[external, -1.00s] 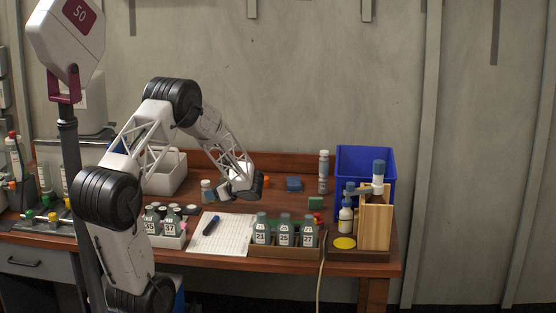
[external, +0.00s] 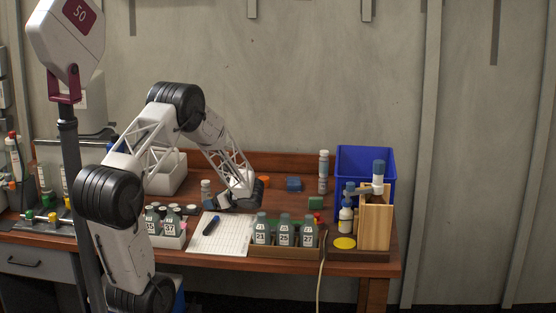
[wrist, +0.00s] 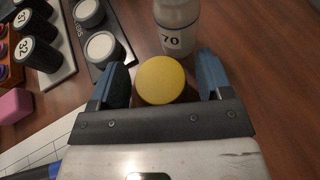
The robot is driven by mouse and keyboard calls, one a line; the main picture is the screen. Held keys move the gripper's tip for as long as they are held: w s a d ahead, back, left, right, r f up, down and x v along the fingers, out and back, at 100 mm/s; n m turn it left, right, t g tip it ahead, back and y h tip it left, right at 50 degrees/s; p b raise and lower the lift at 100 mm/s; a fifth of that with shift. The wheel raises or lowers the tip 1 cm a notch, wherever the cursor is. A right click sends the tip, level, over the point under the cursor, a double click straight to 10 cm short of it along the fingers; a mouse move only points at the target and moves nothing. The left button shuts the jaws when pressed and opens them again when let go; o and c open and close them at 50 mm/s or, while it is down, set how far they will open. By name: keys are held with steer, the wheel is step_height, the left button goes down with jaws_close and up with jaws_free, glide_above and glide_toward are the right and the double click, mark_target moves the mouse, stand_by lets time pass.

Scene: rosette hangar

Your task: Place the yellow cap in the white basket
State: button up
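The yellow cap (wrist: 163,80) is a round disc between the two blue fingers of my gripper (wrist: 165,84) in the wrist view. My gripper is open, with a gap on each side of the cap. In the external view my gripper (external: 238,204) is low over the table, behind the white sheet, and the cap is hidden there. The white basket (external: 168,175) stands at the back left of the table, partly behind my arm.
A bottle marked 70 (wrist: 177,28) stands just beyond the cap. Numbered bottles (external: 284,232) sit in a front rack. A blue bin (external: 365,160) and wooden stand (external: 374,224) are at right. A flat yellow disc (external: 344,243) lies near the stand.

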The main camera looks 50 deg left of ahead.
steer(key=shift+r, duration=0.15)
steer(key=shift+v, duration=6)
steer(key=shift+r, duration=0.1)
